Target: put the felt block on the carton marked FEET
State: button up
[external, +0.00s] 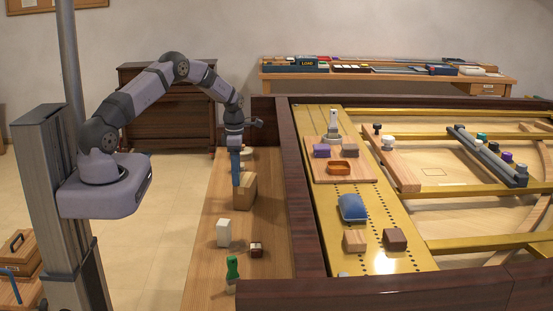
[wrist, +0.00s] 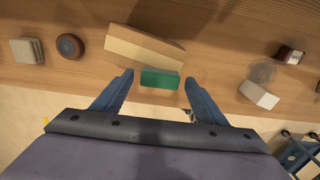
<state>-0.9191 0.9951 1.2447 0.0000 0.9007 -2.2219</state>
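A green block (wrist: 160,79), which looks like the felt block, lies between my fingers in the wrist view, against or over the near edge of a tan carton (wrist: 140,46). I cannot tell whether it rests on the carton or beside it. My gripper (wrist: 158,79) is open, with a gap on each side of the block. In the external view my gripper (external: 236,183) points down at the carton (external: 247,191) on the wooden bench, and the green block cannot be made out there. No FEET marking is readable in either view.
On the bench (external: 205,190), a white block (external: 223,232), a small dark red box (external: 256,250) and a green-handled tool (external: 232,268) stand nearer the camera. A round brown item (wrist: 69,46) and a grey block (wrist: 27,51) lie beyond. The piano's dark rim (external: 303,190) rises to the right.

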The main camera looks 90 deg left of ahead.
notch_tip(320, 180, up, 12)
jog(key=b, duration=0.3)
jog(key=shift+r, duration=0.15)
dwell(0.4)
jog(key=w+d+m, duration=0.2)
jog(key=d+m, duration=0.6)
jog(key=d, duration=0.4)
jog(key=w+d+m, duration=0.2)
jog(key=d+m, duration=0.7)
jog(key=d, duration=0.3)
jog(key=s+d+f+m, duration=0.3)
jog(key=s+d+m, duration=1.1)
jog(key=d+m, duration=0.4)
jog(key=shift+m, duration=0.5)
jog(key=shift+f, duration=0.1)
